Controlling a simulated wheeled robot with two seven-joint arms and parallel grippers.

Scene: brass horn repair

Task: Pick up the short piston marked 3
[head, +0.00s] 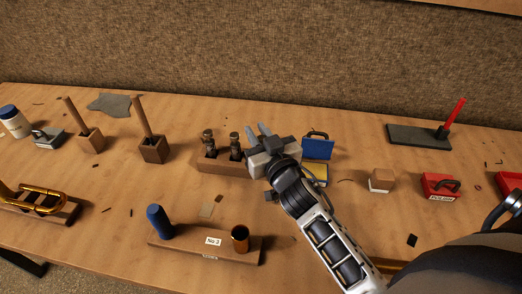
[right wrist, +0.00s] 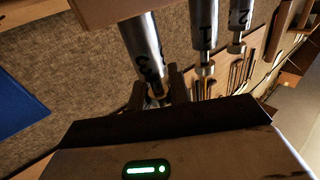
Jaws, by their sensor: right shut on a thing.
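The piston marked 3 (right wrist: 143,45) is a silver cylinder with a dark numeral, large and close in the right wrist view. My right gripper (right wrist: 157,92) is shut on its narrow end, one finger on each side. In the head view my right gripper (head: 259,133) is at the right end of the wooden piston rack (head: 222,168) and hides that piston. The pistons marked 1 (right wrist: 204,28) and 2 (right wrist: 239,18) are beside it, apart from the fingers. Two dark pistons (head: 208,143) stand upright in the rack. My left gripper is not in view.
A blue upright thing (head: 318,149) and a yellow box (head: 317,173) stand close right of my right gripper. Left of the rack is a wooden block with a stick (head: 153,151). In front is a board labelled No 3 (head: 190,245) with a blue cylinder and a brass tube.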

